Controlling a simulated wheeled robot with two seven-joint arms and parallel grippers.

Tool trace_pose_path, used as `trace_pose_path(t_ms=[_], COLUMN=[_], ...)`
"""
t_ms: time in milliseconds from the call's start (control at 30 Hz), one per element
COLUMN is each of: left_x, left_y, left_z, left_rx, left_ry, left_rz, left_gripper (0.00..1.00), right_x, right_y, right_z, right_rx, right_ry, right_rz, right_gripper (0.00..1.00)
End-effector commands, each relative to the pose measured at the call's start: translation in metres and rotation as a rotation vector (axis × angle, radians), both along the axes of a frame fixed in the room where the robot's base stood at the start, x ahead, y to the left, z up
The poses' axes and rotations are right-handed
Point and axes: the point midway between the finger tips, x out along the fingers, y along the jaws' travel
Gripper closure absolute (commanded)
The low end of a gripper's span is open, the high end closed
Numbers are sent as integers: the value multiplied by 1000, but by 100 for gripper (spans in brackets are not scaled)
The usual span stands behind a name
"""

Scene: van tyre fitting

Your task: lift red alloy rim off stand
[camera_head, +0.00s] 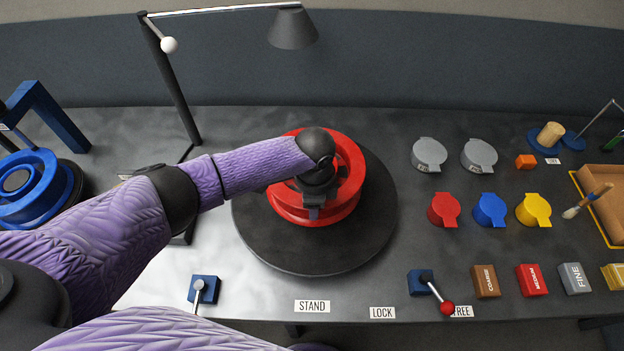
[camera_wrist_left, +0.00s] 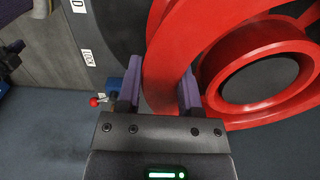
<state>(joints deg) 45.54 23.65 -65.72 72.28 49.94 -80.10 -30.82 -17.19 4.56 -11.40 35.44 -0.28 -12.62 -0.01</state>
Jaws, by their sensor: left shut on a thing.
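The red alloy rim (camera_head: 349,172) is over the round black stand (camera_head: 300,253) in the head view; I cannot tell whether it touches the stand. My left arm reaches over it from the left, and the left gripper (camera_head: 314,212) covers part of its middle. In the left wrist view the left gripper (camera_wrist_left: 160,95) has its two fingers on either side of the curved red rim wall (camera_wrist_left: 172,58), shut on it. The rim's hub with a dark centre shows at right. My right gripper is not in view.
A lamp (camera_head: 293,30) stands behind the stand. A lever with a red knob (camera_head: 447,308) is at the front by the LOCK and FREE labels. Grey, red (camera_head: 443,210), blue and yellow caps lie at right, with labelled blocks (camera_head: 486,281) in front. A blue wheel (camera_head: 27,190) is at left.

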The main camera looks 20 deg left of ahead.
Motion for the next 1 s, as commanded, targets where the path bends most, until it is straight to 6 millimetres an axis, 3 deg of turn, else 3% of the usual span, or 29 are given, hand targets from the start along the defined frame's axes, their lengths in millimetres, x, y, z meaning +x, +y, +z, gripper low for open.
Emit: trace_pose_path(t_ms=[1000], left_x=[-59], left_y=[-18], left_z=[3], left_rx=[-2], left_ry=[-2], left_rz=[-1], left_gripper=[100], right_x=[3], right_y=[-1], right_z=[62], right_rx=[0], right_ry=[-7], right_rz=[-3], right_gripper=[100])
